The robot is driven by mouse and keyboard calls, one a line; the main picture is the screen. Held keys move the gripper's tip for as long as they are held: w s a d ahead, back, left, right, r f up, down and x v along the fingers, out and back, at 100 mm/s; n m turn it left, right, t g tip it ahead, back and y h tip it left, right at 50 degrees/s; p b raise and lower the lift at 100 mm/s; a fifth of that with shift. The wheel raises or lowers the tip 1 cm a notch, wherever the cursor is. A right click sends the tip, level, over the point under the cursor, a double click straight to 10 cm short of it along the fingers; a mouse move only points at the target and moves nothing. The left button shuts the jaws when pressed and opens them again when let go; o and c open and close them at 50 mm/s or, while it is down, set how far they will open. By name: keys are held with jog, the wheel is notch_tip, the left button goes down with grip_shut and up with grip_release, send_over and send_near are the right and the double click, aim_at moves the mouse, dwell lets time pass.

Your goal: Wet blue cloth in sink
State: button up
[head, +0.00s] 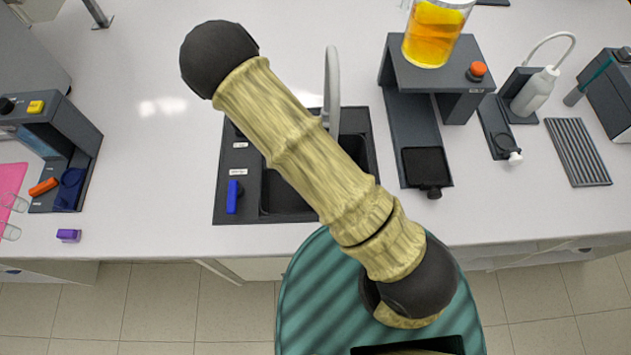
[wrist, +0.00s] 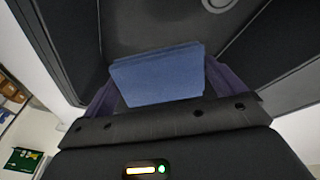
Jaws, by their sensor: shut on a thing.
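The blue cloth (wrist: 157,72) shows in the wrist view as a flat, folded piece between my gripper's two dark fingers. My gripper (wrist: 160,84) is shut on it. Dark walls and a dark floor surround it in the wrist view, with a ring like a drain at the top edge, so it looks to be in or just over the sink basin. In the head view the black sink (head: 249,203) lies mid-counter, partly behind my arm. The grey tap (head: 332,85) stands at its back. My gripper and the cloth are hidden there. Water is not visible.
A blue lever (head: 232,197) is on the sink's left panel. To the right stand a dark stand (head: 400,73) bearing an orange-filled beaker (head: 432,38), a wash bottle (head: 535,92) and a ribbed mat (head: 578,152). A device (head: 75,135) stands left.

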jog(key=shift+r+p, duration=2.85)
jog(key=shift+r, duration=0.75)
notch_tip(320, 180, up, 4)
jog(key=p, duration=0.3)
dwell(0.9)
